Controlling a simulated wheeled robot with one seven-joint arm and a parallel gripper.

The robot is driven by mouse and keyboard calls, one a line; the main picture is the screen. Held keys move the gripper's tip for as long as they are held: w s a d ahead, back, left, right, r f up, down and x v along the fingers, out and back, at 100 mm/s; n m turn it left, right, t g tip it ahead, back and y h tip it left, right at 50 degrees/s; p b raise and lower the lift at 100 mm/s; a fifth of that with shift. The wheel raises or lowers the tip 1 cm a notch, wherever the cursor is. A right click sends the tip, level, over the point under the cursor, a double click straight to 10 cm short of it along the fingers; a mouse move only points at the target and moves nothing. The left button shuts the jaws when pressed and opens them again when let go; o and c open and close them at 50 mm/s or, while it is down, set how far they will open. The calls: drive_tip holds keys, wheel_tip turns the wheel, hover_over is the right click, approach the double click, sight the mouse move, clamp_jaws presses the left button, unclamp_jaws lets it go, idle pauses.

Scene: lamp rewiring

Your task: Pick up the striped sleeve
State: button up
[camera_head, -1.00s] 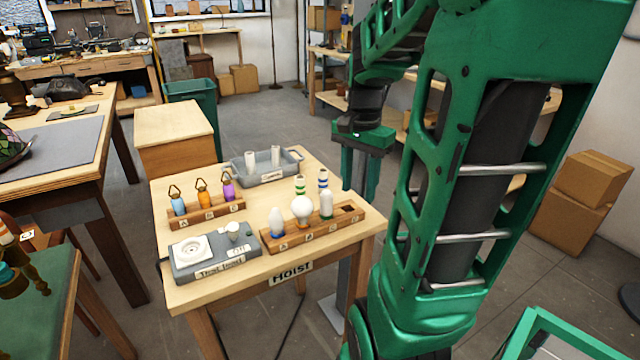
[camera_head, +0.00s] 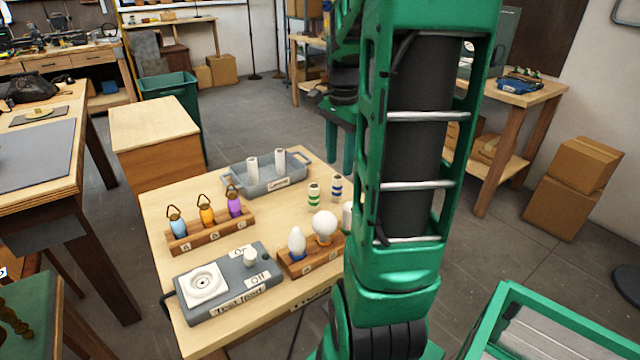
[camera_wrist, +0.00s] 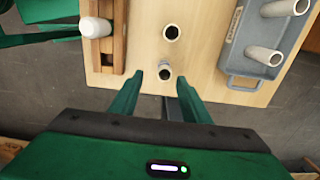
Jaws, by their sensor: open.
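Two short white sleeves with stripes stand upright on the hoist table (camera_head: 160,205): a green-striped sleeve (camera_head: 314,194) and a blue-striped sleeve (camera_head: 336,187) to its right. My gripper (camera_head: 340,165) is open and empty, pointing down, with its fingers appearing just above the blue-striped sleeve in the head view. In the wrist view, one sleeve (camera_wrist: 164,70), apparently the blue-striped one, stands by the table edge, in line with the gap between my fingertips (camera_wrist: 164,82). The other sleeve (camera_wrist: 171,32) stands farther in. The stripes are hard to see there.
A grey tray (camera_head: 237,183) holds two plain white sleeves. A wooden rack (camera_head: 290,270) with bulbs stands near the sleeves, its right part hidden by my arm.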

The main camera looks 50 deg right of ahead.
sight(334, 201)
drive_tip(key=f, duration=0.7)
drive_tip(key=w+f, duration=0.1)
drive_tip(key=f, duration=0.2)
drive_tip(key=shift+f, duration=0.4)
clamp_jaws()
